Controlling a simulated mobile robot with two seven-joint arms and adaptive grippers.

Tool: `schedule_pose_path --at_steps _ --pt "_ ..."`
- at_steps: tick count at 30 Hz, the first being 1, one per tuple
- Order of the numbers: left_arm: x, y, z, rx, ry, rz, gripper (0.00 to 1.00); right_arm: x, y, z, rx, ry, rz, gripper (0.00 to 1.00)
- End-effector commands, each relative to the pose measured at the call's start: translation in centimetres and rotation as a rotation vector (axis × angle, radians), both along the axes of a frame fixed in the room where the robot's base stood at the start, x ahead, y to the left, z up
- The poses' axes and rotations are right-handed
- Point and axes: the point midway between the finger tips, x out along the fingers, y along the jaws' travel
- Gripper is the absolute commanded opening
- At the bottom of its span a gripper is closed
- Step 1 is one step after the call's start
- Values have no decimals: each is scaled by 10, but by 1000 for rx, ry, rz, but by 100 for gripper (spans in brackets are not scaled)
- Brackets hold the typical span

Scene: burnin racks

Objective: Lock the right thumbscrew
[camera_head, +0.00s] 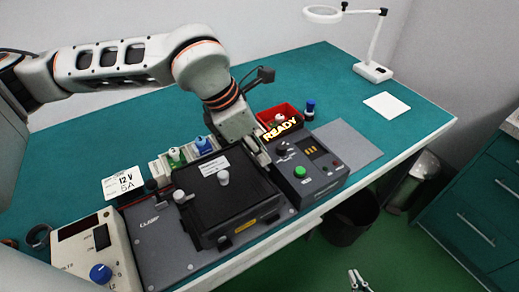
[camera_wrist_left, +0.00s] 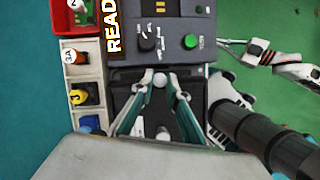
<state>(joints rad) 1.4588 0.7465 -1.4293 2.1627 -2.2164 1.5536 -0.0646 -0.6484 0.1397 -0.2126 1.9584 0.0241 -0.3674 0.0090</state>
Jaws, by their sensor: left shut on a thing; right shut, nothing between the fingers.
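The right thumbscrew, a pale round knob (camera_wrist_left: 160,80), sits between the fingertips of my left gripper (camera_wrist_left: 160,76) in the left wrist view. In the head view my left gripper (camera_head: 262,158) points down at the right side of the black clamp fixture (camera_head: 215,205) and hides this thumbscrew. The gripper is shut on it. The left thumbscrew (camera_head: 180,197) stands at the fixture's left side. A grey knob (camera_head: 224,178) stands on the fixture's lid. My right gripper (camera_head: 360,281) is shut and empty, low in the head view, away from the bench. Whether the screw is locked cannot be told.
A control box (camera_head: 310,165) with a green button and a "READY" sign stands close right of the left gripper. Behind are a red bin (camera_head: 279,114) and a rack of coloured parts (camera_head: 187,153). A power supply (camera_head: 85,250) stands left. A grey mat (camera_head: 346,141) is clear.

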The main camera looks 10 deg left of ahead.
Motion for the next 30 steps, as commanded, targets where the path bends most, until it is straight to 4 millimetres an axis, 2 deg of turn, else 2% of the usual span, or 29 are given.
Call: schedule_pose_path --at_steps 8,15,30 --pt "2 1 -2 -2 -1 -147 0 -2 0 -11 0 5 1 0" --pt "4 1 -1 -1 -1 -364 0 -4 0 -19 0 10 0 0" --pt "8 0 1 -1 -1 -838 0 -3 0 -20 2 8 0 0"
